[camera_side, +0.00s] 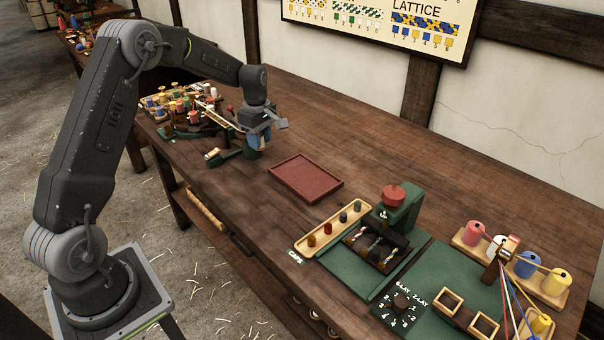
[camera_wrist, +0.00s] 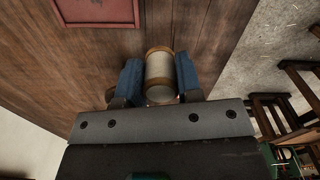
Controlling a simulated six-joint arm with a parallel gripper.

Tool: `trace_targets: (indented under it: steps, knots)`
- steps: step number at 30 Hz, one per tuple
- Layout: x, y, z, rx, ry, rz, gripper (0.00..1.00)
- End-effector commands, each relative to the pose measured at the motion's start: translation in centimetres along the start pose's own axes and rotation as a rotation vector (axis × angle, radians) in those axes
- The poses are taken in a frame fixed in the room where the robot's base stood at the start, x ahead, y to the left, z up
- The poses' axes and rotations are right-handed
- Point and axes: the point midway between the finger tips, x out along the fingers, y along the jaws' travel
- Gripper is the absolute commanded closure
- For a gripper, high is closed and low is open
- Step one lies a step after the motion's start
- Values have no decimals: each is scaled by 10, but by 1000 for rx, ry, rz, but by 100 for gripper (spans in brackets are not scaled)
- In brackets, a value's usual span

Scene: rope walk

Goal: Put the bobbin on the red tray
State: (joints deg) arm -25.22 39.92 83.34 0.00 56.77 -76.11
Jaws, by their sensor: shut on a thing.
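The bobbin (camera_wrist: 159,72) has a pale, cream-coloured body with brown wooden rims. It sits between the two blue fingers of my gripper (camera_wrist: 159,78) in the wrist view, and the gripper is shut on it. In the side view my gripper (camera_side: 260,138) is over the table, to the left of and behind the red tray; the bobbin is mostly hidden there by the fingers. The red tray (camera_side: 306,178) is a shallow, empty rectangle lying flat on the table. Part of it shows at the top left of the wrist view (camera_wrist: 97,11).
A green stand with a wooden piece (camera_side: 226,154) is left of my gripper, with a rack of coloured spools (camera_side: 180,103) behind. Right of the tray are a wooden peg tray (camera_side: 332,230) and a green machine with a red knob (camera_side: 394,198). Bare table surrounds the red tray.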

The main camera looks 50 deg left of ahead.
Motion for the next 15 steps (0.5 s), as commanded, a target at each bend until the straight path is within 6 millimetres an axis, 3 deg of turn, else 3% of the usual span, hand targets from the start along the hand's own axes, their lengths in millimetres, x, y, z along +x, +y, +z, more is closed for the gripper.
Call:
trace_targets:
  steps: [9, 15]
  knots:
    - [42, 33, 61, 6, 0, -1, 90]
    - [60, 48, 87, 3, 0, 0, 90]
